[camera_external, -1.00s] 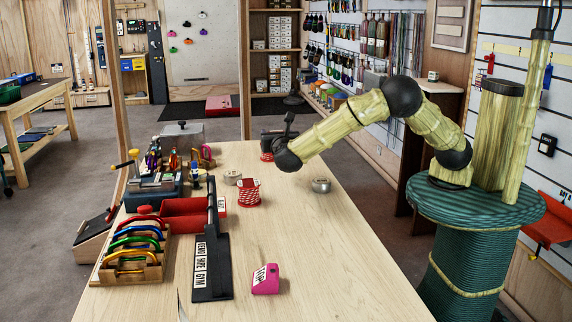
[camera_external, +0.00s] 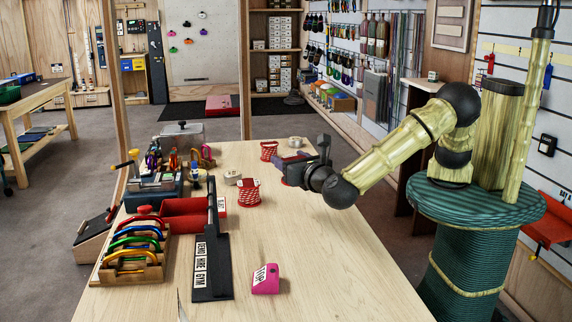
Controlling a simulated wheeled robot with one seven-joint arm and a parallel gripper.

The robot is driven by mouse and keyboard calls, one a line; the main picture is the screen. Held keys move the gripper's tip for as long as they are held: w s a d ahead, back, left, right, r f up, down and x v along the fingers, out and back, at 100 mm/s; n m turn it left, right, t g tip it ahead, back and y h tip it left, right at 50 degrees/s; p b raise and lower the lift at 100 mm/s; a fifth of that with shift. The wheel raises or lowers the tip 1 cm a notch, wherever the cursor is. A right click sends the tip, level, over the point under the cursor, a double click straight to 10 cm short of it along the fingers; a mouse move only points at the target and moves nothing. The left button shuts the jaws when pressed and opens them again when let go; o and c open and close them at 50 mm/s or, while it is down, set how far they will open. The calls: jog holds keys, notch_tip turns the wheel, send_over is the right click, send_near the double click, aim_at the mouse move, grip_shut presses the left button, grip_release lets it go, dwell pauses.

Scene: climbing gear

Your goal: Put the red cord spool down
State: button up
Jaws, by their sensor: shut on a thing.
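My gripper (camera_external: 288,166) is over the middle of the wooden table, pointing left. A small red part (camera_external: 285,182) shows just under its fingers, and the jaws are shut on it. It looks like the red cord spool, but the gripper hides most of it. I cannot tell whether it touches the table. Two other red-and-white spool-like things stand upright on the table. One (camera_external: 249,192) is left of my gripper, and one (camera_external: 269,151) is behind it near the far end.
A pale roll (camera_external: 232,177) and another roll (camera_external: 297,141) lie on the table. A black sign stand (camera_external: 211,265), red bin (camera_external: 185,225), carabiner rack (camera_external: 132,262) and pink hold (camera_external: 265,279) occupy the left and front. The table's right front (camera_external: 340,270) is clear.

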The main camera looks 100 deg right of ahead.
jog(key=shift+n+t, duration=0.3)
jog(key=shift+t, duration=0.3)
jog(key=v, duration=0.4)
jog(key=shift+w+a+r, duration=0.1)
jog(key=shift+w+a, duration=0.05)
jog(key=shift+w, duration=0.05)
jog(key=shift+f, duration=3.15)
jog(key=shift+f, duration=1.85)
jog(key=o, duration=1)
jog(key=shift+f, duration=0.15)
